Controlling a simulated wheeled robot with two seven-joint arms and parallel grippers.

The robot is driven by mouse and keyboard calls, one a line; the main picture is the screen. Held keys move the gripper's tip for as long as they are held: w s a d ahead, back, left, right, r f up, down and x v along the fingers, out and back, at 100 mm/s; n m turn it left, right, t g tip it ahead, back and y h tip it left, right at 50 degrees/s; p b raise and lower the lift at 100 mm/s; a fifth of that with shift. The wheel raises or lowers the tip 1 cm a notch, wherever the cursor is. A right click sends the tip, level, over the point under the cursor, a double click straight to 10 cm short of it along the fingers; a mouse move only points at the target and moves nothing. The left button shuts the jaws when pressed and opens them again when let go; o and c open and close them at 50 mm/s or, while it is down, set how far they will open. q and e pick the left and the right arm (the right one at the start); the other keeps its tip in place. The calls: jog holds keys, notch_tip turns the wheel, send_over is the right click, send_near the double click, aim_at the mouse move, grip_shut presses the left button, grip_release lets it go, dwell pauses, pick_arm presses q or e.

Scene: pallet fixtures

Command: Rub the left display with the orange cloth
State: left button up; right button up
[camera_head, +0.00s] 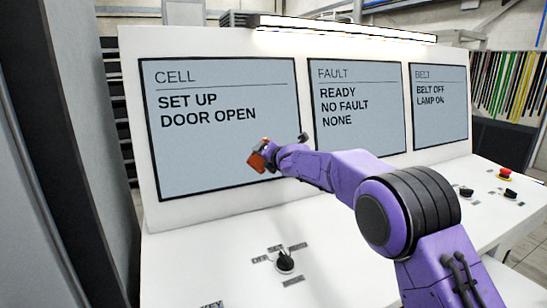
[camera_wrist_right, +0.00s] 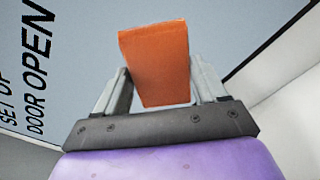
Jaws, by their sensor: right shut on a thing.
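The left display (camera_head: 222,135) is a grey-blue screen reading CELL, SET UP, DOOR OPEN. It fills much of the background in the right wrist view (camera_wrist_right: 85,40). The orange cloth (camera_head: 257,161) is a small folded piece at the lower right part of this display in the head view. My right gripper (camera_head: 268,153) is shut on the cloth, which stands out between its two fingers in the right wrist view (camera_wrist_right: 158,65). The cloth is close to the screen; I cannot tell whether it touches. My left gripper is not in view.
A middle display (camera_head: 355,135) and a right display (camera_head: 440,125) share the white console panel. The desk below carries a black selector knob (camera_head: 285,262), a red button (camera_head: 505,173) and other black knobs (camera_head: 466,192). A lamp bar (camera_head: 345,28) runs along the top.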

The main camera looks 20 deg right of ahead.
jog(key=shift+a, duration=1.7)
jog(key=shift+s+a, duration=0.1)
jog(key=shift+a, duration=1.6)
jog(key=shift+s+d+f+b, duration=0.15)
jog(key=shift+s+b, duration=0.35)
jog(key=shift+b, duration=0.3)
jog(key=b, duration=0.2)
send_near(251, 157)
jog(key=w+a, duration=0.2)
jog(key=shift+w+f, duration=0.15)
jog(key=shift+f, duration=0.2)
